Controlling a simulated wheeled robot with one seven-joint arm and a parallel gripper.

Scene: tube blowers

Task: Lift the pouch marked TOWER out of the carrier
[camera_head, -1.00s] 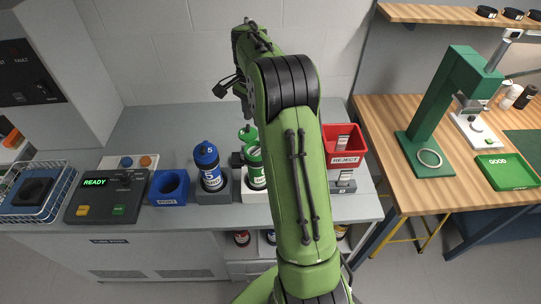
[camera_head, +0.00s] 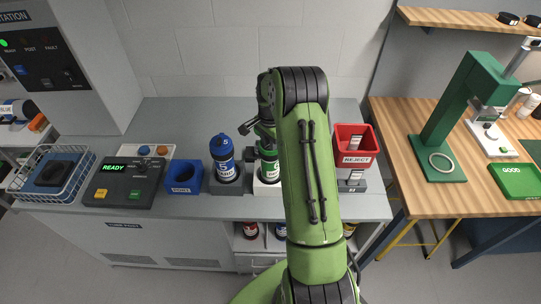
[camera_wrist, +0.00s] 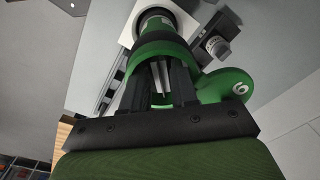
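The green carrier (camera_head: 268,171) stands upright in a white holder (camera_head: 266,188) on the grey bench. In the wrist view its green body (camera_wrist: 163,48) has a dark band, and its round lid marked 6 (camera_wrist: 226,87) is swung open to the side. My gripper (camera_wrist: 162,82) points down into the carrier's mouth, with dark fingers on both sides of a narrow pale strip. I cannot tell whether that strip is the pouch or whether the fingers press on it. No TOWER marking is readable. In the head view my arm hides most of my gripper.
A blue carrier marked 5 (camera_head: 223,158) stands close left of the green one. A blue cup (camera_head: 184,178), a control box reading READY (camera_head: 130,180) and a wire basket (camera_head: 51,174) lie further left. A red REJECT bin (camera_head: 354,144) stands right of my arm.

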